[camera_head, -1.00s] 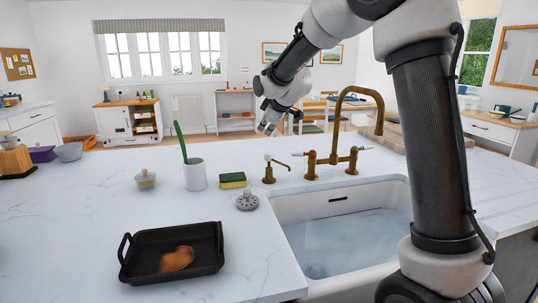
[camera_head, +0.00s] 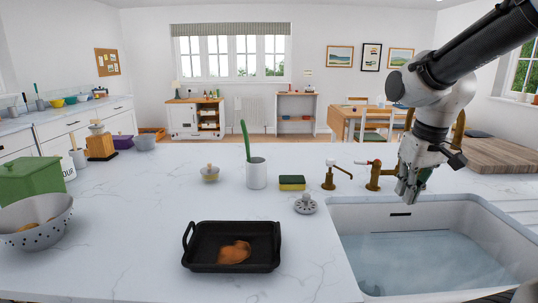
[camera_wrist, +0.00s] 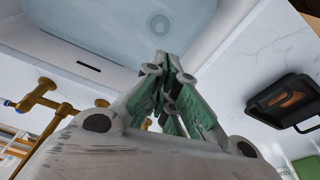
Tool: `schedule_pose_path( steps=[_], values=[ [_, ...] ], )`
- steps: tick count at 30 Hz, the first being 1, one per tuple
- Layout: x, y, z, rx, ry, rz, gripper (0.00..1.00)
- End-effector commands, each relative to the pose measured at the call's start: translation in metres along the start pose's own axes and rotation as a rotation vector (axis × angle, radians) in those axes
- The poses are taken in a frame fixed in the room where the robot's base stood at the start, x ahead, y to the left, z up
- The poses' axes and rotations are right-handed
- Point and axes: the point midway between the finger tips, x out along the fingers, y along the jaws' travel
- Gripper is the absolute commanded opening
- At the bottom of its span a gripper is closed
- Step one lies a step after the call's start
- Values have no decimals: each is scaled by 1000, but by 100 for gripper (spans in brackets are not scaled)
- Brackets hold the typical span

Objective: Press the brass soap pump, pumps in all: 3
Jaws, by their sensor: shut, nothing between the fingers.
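The brass soap pump (camera_head: 329,180) stands upright on the white counter behind the sink, left of the tap, in the head view. It has a pale top and a thin spout pointing right. My gripper (camera_head: 408,196) is shut and empty. In the picture it is to the right of the pump, clear of it, over the back edge of the sink and in front of the brass tap.
The brass tap (camera_head: 374,176) is partly hidden by my arm. The water-filled sink (camera_head: 345,215) lies below.

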Motion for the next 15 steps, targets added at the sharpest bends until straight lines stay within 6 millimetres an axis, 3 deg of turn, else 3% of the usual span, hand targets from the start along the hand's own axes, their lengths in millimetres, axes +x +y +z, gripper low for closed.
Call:
schedule_pose_path(
  steps=[1, 3, 6, 9, 15],
  values=[
    [-11, 4, 32, 48, -1, 1, 0],
    [-21, 6, 69, 102, 2, 2, 0],
    [-31, 9, 106, 144, 38, 7, 0],
    [-41, 12, 123, 169, 104, 16, 0],
    [-58, 17, 130, 197, 189, 32, 0]
  ],
)
